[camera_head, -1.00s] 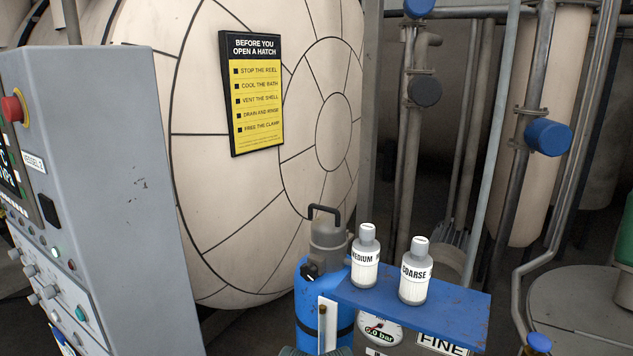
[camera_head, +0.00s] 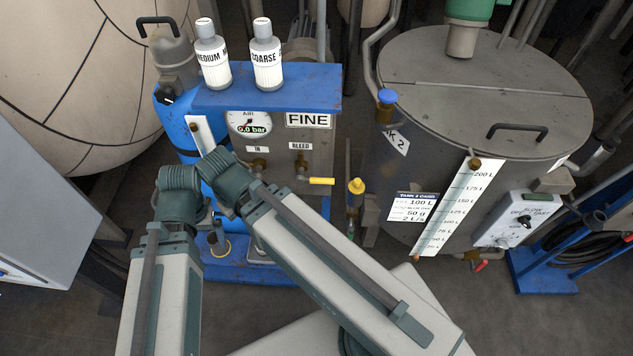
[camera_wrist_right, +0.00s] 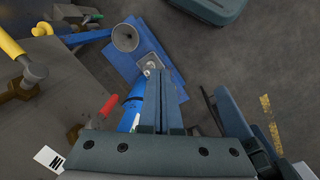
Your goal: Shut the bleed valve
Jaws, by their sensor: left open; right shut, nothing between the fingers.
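The bleed valve (camera_head: 301,161) is a brass fitting under the BLEED label on the grey panel. Its yellow lever (camera_head: 321,181) points sideways to the right in the head view; it also shows at the upper left of the right wrist view (camera_wrist_right: 12,42). My right gripper (camera_wrist_right: 168,78) has its fingers together and empty, beside the panel and apart from the yellow lever. In the head view its fingers are hidden behind my wrist. My left gripper (camera_head: 182,187) is at the left of the panel; its fingertips are mostly hidden and nothing held shows.
The IN valve (camera_head: 258,165) sits left of the bleed valve; a red handle (camera_wrist_right: 107,108) shows near my right fingers. The gauge (camera_head: 249,123) reads 0.0 bar. Two bottles stand on the blue shelf (camera_head: 310,85). A large tank (camera_head: 450,110) stands right.

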